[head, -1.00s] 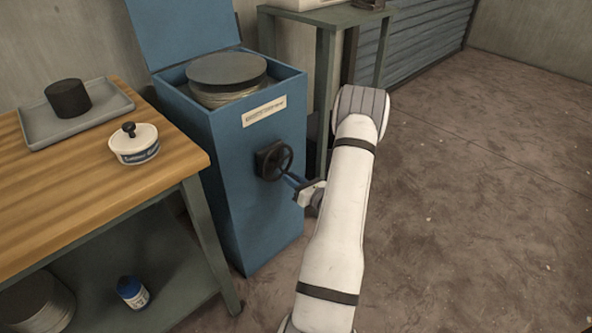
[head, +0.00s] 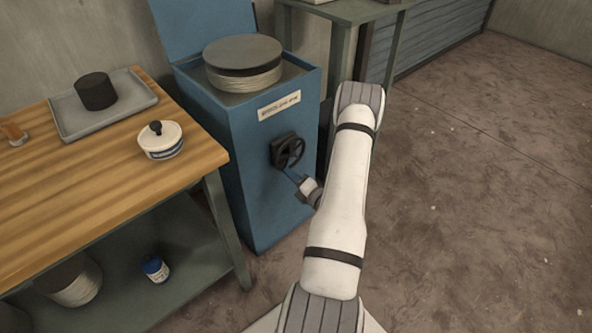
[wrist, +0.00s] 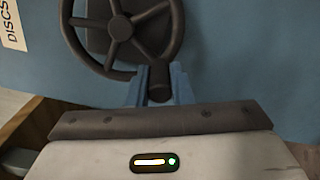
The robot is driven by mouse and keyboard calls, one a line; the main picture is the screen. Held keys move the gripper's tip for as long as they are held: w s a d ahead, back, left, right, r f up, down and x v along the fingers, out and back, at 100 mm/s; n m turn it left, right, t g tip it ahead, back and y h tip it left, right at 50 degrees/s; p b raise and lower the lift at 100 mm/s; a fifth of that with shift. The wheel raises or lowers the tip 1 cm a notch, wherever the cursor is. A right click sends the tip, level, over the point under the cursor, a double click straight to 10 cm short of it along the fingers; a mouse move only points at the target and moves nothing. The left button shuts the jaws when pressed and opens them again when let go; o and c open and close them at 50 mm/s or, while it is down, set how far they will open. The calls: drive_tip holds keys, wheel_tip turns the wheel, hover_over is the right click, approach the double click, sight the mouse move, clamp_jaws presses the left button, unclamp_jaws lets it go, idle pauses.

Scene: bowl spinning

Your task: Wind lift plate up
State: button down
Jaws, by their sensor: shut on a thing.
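A tall blue cabinet (head: 242,190) with its lid up stands beside the bench. A round stack of pale discs (head: 245,82) under a grey top disc (head: 243,50) rises above the cabinet's rim. The lift plate itself is hidden under the stack. A black spoked handwheel (head: 287,150) is on the cabinet front and also shows in the wrist view (wrist: 122,27). My gripper (head: 296,178) is at the wheel's lower side. In the wrist view its blue fingers (wrist: 159,84) are shut on the wheel's dark crank handle (wrist: 159,78), below the rim.
A wooden bench (head: 60,205) at left holds a grey tray (head: 75,128) with a black cylinder (head: 96,91) and a white lidded pot (head: 160,140). A blue-capped bottle (head: 155,268) and a disc stack (head: 76,282) sit on its lower shelf. Free floor lies right.

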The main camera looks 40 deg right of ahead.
drive_tip(key=m+p, duration=0.1)
drive_tip(key=a+r+m+p, duration=0.1)
drive_tip(key=m, duration=0.1)
drive_tip(key=a+r+m+p, duration=0.1)
drive_tip(key=shift+s+m, duration=0.1)
drive_tip(key=shift+m, duration=0.2)
drive_tip(key=shift+a+r+m+p, duration=0.2)
drive_tip(key=shift+r+m+p, duration=0.25)
drive_tip(key=shift+m+p, duration=0.55)
drive_tip(key=shift+a+r+m+p, duration=0.2)
drive_tip(key=shift+r+m+p, duration=0.3)
drive_tip(key=shift+m, duration=0.9)
drive_tip(key=c, duration=1.3)
unclamp_jaws()
approach(279, 166)
drive_tip(key=shift+s+p, duration=0.3)
drive_tip(key=shift+s, duration=0.4)
